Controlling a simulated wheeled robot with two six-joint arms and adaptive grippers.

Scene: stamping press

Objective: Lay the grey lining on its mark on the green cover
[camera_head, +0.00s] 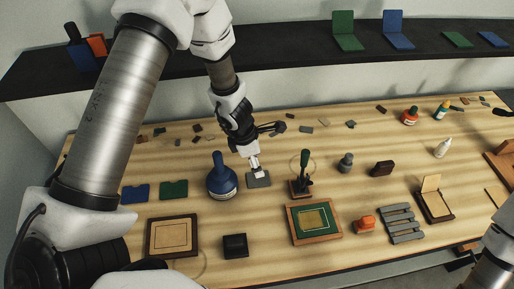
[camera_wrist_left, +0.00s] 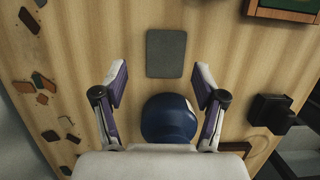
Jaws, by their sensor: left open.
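The grey lining (camera_head: 258,180) is a flat rounded rectangle on the wooden table, just right of a blue bottle-like object (camera_head: 221,178). It also shows in the left wrist view (camera_wrist_left: 166,53), flat and clear of the fingers. The green cover (camera_head: 326,231) lies in a wooden frame tray, with a tan rectangular mark (camera_head: 313,219) on it. My left gripper (camera_head: 256,167) is over the lining's far edge in the head view. In the left wrist view it is open and empty (camera_wrist_left: 161,92), with the blue object showing between its fingers. My right gripper is not visible.
A dark block (camera_head: 235,246), an empty-looking wooden frame (camera_head: 172,236), an orange stamp (camera_head: 364,224) and a grey slatted rack (camera_head: 401,222) are nearby. Small scraps lie along the back.

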